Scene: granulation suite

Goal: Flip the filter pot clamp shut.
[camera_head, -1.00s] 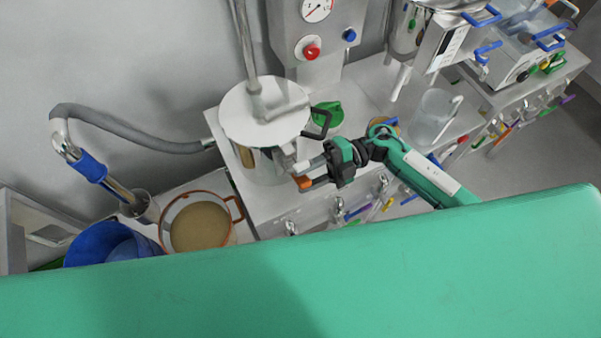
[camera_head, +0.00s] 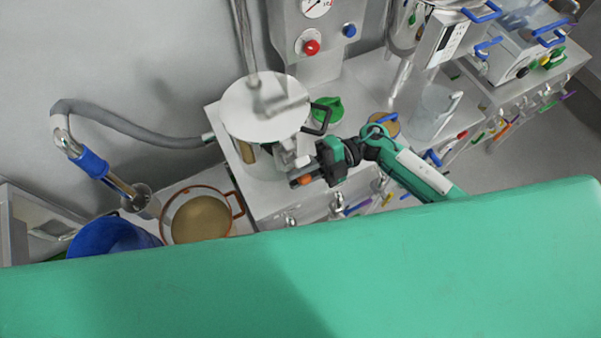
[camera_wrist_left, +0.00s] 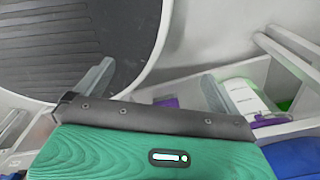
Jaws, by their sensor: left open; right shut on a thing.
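The filter pot is a steel vessel with a round pale grey lid (camera_head: 262,108), on the bench left of centre in the head view. Its clamp (camera_head: 292,150) is a grey metal piece at the lid's front right edge, partly hidden by the gripper. My right gripper (camera_head: 300,167) is shut on the clamp, with an orange-tipped part below its fingers. Whether the clamp is fully seated against the lid cannot be told. My left gripper (camera_wrist_left: 155,90) shows only in the left wrist view, with its two fingers spread and nothing between them.
A black handle (camera_head: 319,118) and a green scoop-like item (camera_head: 328,108) stand close right of the pot. An orange-rimmed pan (camera_head: 201,219) and a blue bucket (camera_head: 105,238) are lower left. A clear jug (camera_head: 432,112) stands right. My green body fills the lower picture.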

